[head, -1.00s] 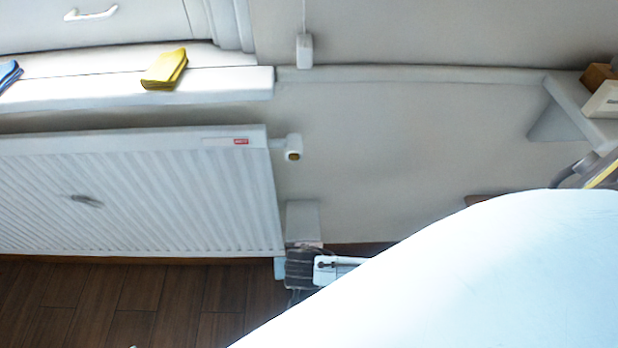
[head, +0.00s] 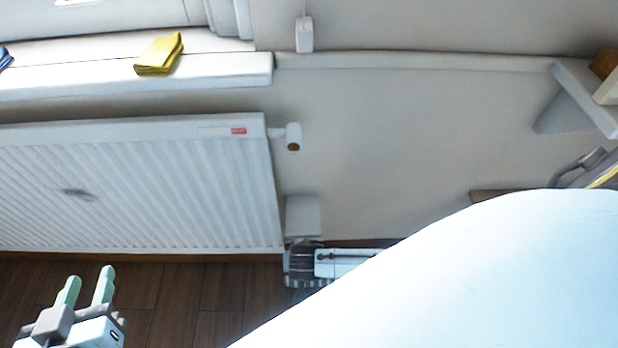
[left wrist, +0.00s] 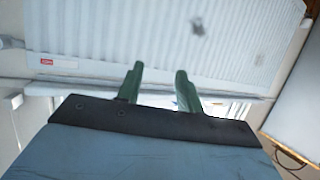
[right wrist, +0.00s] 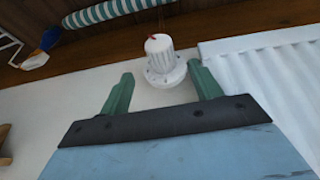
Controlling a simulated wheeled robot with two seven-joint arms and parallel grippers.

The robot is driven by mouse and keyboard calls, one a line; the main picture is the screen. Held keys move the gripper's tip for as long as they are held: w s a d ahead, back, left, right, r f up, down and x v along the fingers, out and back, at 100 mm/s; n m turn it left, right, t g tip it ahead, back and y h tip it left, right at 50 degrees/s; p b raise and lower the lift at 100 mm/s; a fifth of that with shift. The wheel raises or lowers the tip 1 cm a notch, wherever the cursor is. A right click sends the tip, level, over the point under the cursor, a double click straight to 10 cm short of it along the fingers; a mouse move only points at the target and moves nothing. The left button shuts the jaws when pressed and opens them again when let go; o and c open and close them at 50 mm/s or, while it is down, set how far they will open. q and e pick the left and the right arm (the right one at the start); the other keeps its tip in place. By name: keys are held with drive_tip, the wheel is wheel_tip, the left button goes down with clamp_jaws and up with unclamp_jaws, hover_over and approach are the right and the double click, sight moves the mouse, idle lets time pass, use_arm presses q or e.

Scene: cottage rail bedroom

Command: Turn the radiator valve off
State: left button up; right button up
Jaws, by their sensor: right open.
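The radiator valve (head: 292,137) is a small white knob on a short pipe at the radiator's upper right corner in the head view. In the right wrist view the ribbed white valve knob (right wrist: 160,58), with a red mark, stands beyond and between the fingertips. My right gripper (right wrist: 160,82) is open, apart from the knob; it is not visible in the head view. The white ribbed radiator (head: 140,190) fills the left of the head view. My left gripper (head: 88,275) is open and empty, low in front of the radiator; its fingers (left wrist: 159,72) also show parted in the left wrist view.
A yellow folded cloth (head: 159,54) lies on the white sill (head: 200,72) above the radiator. A white bracket (head: 575,100) juts from the wall at right. A striped roll (right wrist: 115,10) lies on the wooden floor. The wall right of the valve is clear.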

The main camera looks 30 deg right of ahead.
drive_tip(key=b+x, duration=0.3)
drive_tip(key=x, duration=0.2)
drive_tip(key=shift+w+d+f+b, duration=0.1)
drive_tip(key=shift+f+b, duration=0.25)
drive_tip(key=shift+f, duration=0.05)
drive_tip(key=shift+b+x, duration=0.7)
drive_tip(key=shift+x, duration=0.25)
use_arm(q)
wheel_tip(320, 180, up, 15)
drive_tip(key=s+d+t+h, duration=0.1)
drive_tip(key=t+h, duration=0.3)
drive_tip(key=t, duration=0.8)
drive_tip(key=shift+s+d+f, duration=0.15)
drive_tip(key=shift+s+d, duration=0.2)
drive_tip(key=shift+s, duration=0.45)
use_arm(e)
drive_tip(key=shift+w+f, duration=0.1)
drive_tip(key=shift+f, duration=0.15)
drive_tip(key=c, duration=1)
